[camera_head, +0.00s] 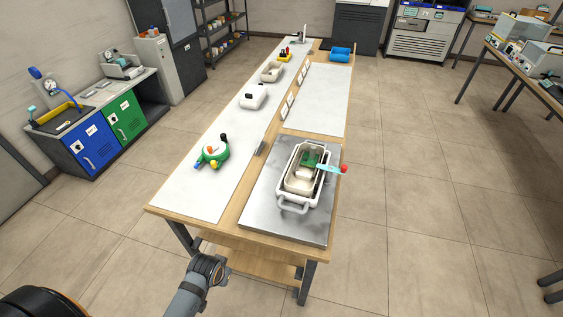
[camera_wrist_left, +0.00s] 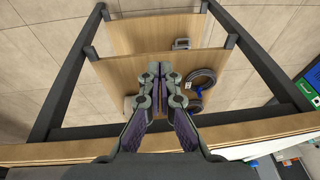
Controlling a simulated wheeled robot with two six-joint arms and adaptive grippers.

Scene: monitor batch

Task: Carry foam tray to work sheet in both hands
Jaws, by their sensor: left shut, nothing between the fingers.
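A white tray with end handles (camera_head: 293,207) lies on a grey metal sheet (camera_head: 262,205) at the near right of the long table. It holds a smaller beige tray (camera_head: 292,184) with a green piece (camera_head: 311,158) and a white piece inside. A light-blue strip (camera_head: 327,168) with a red ball end crosses its right rim. Pale sheets cover the table's left side (camera_head: 190,192) and far right (camera_head: 322,100). My left gripper (camera_wrist_left: 160,68) is shut and empty in the left wrist view, seen against the table's lower shelf, apart from the tray. My right gripper is not in view.
A green round fixture (camera_head: 213,154), a white box (camera_head: 253,95) and a beige tray (camera_head: 271,72) stand along the table's left side. A blue bin (camera_head: 340,54) is at the far end. The lower shelf (camera_wrist_left: 120,80) holds a coiled cable (camera_wrist_left: 202,80). Floor right of the table is clear.

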